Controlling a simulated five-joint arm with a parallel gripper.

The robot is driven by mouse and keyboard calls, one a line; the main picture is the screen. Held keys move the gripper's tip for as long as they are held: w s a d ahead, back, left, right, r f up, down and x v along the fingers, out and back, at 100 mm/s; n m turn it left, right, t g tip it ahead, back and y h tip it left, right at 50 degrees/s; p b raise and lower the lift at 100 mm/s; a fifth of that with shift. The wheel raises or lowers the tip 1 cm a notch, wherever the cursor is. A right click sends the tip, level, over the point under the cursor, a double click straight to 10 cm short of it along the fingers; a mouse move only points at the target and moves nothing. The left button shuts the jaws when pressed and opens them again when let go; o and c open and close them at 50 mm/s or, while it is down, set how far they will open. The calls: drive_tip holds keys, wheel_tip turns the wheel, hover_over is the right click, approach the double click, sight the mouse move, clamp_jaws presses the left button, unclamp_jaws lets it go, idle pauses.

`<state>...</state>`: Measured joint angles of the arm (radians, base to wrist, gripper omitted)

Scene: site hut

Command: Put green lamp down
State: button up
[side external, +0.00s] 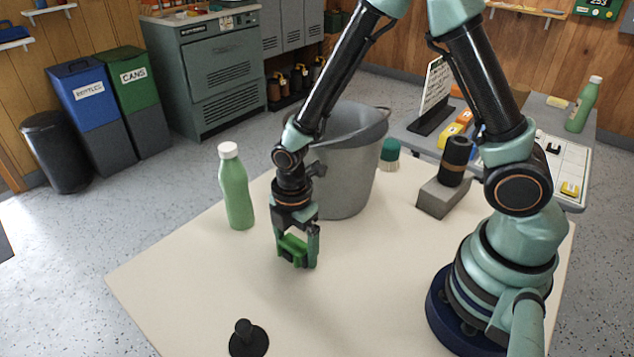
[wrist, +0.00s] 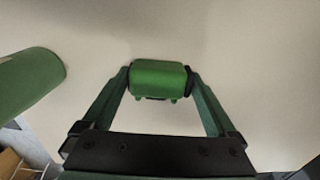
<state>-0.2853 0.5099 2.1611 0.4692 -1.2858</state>
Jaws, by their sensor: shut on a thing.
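The green lamp (side external: 293,246) is a small green block with dark parts, held between the fingers of my gripper (side external: 297,250). In the wrist view the green lamp (wrist: 160,78) sits between the two fingertips of my gripper (wrist: 160,82), one pressed on each end. It is over the pale tabletop (side external: 190,290), close to the surface. I cannot tell whether its underside touches the table.
A green bottle (side external: 236,190) with a white cap stands left of my gripper. A grey bucket (side external: 345,175) stands behind it. A black knobbed disc (side external: 248,340) lies at the front. A grey block with a black cylinder (side external: 447,190) is to the right. The front left tabletop is clear.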

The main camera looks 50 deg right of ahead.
sight(296, 243)
drive_tip(key=shift+o, duration=1.4)
wheel_tip(296, 243, up, 12)
drive_tip(key=s+d+r+m+t, duration=0.2)
drive_tip(key=d+r+m, duration=0.3)
drive_tip(key=m, duration=0.4)
drive_tip(key=s+d+r+m+t, duration=0.2)
drive_tip(key=d+r+m+t, duration=0.1)
drive_tip(key=r+m, duration=0.4)
drive_tip(key=shift+s+d+r+m+t, duration=0.3)
drive_tip(key=shift+d+m, duration=0.55)
drive_tip(key=shift+m, duration=0.15)
